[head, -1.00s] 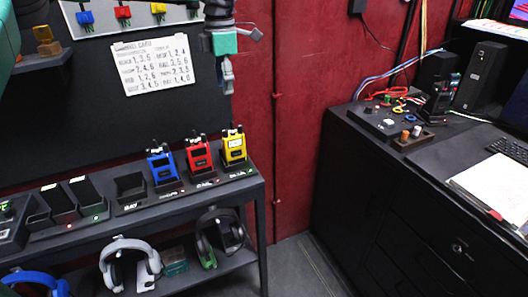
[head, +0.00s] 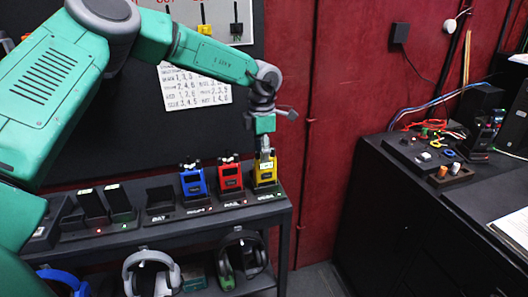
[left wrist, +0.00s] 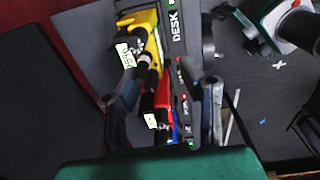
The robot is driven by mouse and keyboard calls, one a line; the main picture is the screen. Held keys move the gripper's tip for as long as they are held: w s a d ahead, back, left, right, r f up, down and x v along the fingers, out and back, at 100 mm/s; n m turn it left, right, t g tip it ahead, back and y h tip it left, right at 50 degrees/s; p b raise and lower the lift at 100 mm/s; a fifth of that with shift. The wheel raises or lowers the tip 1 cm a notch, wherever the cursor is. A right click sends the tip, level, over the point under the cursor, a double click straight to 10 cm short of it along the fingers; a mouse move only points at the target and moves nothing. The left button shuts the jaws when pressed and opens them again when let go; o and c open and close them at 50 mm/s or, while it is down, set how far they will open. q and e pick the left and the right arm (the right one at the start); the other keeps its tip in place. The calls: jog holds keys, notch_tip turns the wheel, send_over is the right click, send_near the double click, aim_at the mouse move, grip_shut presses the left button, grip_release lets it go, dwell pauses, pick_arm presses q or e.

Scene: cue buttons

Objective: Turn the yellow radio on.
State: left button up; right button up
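The yellow radio (head: 264,176) stands upright in its dock at the right end of the shelf, right of the red radio (head: 230,176) and the blue radio (head: 193,184). My left gripper (head: 266,150) points down just above the yellow radio's top; whether they touch I cannot tell. In the left wrist view the gripper's two fingers (left wrist: 168,105) are apart with nothing held between them. The yellow radio (left wrist: 143,22) shows there beyond the fingertips, with its black knobs toward the camera. My right gripper is not in view.
The red radio is close beside the yellow one. Headphones (head: 151,272) hang on the lower level. A white card (head: 196,88) is on the dark board behind. A black cabinet (head: 400,215) with a button panel (head: 424,153) stands at the right, past a gap.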

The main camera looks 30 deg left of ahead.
pick_arm(q)
jog(key=a, duration=0.1)
jog(key=a+f, duration=0.1)
jog(key=a, duration=0.1)
jog(key=shift+s+a+f, duration=0.1)
jog(key=shift+a+f, duration=0.05)
jog(key=shift+a, duration=0.05)
jog(key=shift+d, duration=0.3)
jog(key=c, duration=0.7)
jog(key=shift+d+r, duration=0.2)
jog(key=shift+d, duration=0.3)
jog(key=shift+d+r, duration=0.15)
jog(key=shift+d, duration=0.3)
grip_shut()
jog(key=shift+d+r, duration=0.1)
jog(key=shift+d, duration=0.25)
jog(key=shift+a+n+p, duration=0.3)
jog(key=shift+a, duration=0.15)
jog(key=shift+a+f+n+p, duration=0.25)
jog(key=shift+a+n+p, duration=0.45)
jog(key=shift+n, duration=0.3)
jog(key=shift+d, duration=0.65)
jog(key=o, duration=0.7)
grip_release()
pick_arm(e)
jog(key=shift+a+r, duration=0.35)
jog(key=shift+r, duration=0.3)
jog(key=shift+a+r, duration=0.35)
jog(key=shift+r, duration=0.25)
